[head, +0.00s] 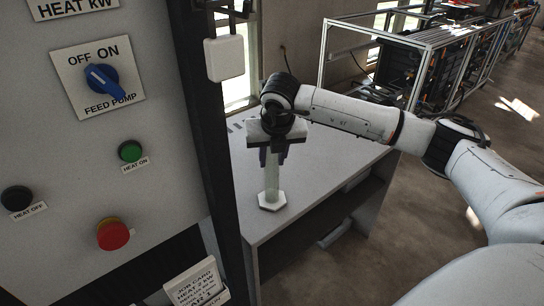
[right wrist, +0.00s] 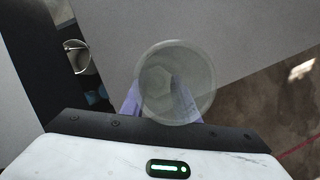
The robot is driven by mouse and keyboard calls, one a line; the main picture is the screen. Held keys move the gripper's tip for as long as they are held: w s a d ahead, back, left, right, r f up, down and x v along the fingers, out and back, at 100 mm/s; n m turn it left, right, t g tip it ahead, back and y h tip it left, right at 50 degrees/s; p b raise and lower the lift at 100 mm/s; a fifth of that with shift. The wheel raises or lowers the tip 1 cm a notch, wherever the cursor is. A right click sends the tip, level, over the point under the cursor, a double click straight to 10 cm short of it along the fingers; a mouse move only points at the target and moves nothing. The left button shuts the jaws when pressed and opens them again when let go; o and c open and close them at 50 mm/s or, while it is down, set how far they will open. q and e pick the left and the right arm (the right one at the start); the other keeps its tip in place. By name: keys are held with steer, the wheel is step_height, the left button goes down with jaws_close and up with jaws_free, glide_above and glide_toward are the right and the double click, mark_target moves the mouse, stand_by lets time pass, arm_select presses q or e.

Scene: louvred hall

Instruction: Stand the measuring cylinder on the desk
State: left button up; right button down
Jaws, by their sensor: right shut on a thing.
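The measuring cylinder (head: 271,182) is a clear, pale tube with a white hexagonal base, and it looks upright. In the head view it appears over the desk (head: 325,165), near the front edge. I cannot tell whether its base touches the desk top. My right gripper (head: 272,158) is shut on the upper part of the tube from above, hiding its top in the head view. In the right wrist view I look down into the round mouth of the cylinder (right wrist: 178,80), between purple fingers (right wrist: 158,103). My left gripper is not in view.
A control panel (head: 60,190) with a blue knob, coloured buttons and a dark side post (head: 214,150) stands close on the left. A metal frame rack (head: 400,75) is behind the desk. The desk top right of the cylinder is clear.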

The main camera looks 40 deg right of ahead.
steer(key=c, duration=1.4)
jaws_free()
steer(key=shift+o, duration=0.2)
steer(key=v, duration=1.2)
steer(key=shift+b, duration=0.4)
steer(key=shift+a, duration=0.1)
